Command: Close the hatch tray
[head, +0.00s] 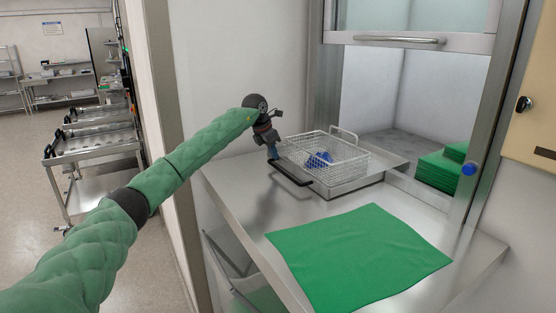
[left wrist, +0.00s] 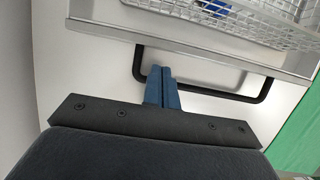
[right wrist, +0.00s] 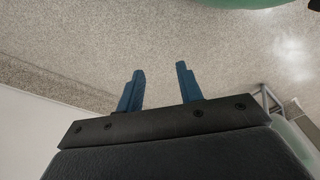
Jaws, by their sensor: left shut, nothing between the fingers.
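The hatch tray (head: 348,187) is a metal slide at the hatch opening, extending out over the steel counter. A wire basket (head: 345,160) with blue items sits on it. Its black bar handle (head: 291,176) faces my left arm and also shows in the left wrist view (left wrist: 214,92). My left gripper (head: 273,156) is shut and empty, its blue fingertips at the handle in the left wrist view (left wrist: 163,72). I cannot tell whether they touch it. My right gripper (right wrist: 158,70) is open and empty over the floor, in the right wrist view only.
A green cloth (head: 358,254) lies on the counter (head: 233,193) in front of the tray. The hatch door (head: 410,42) is raised above the opening. Folded green cloths (head: 440,172) lie inside at the right. Steel carts (head: 92,146) stand at the left.

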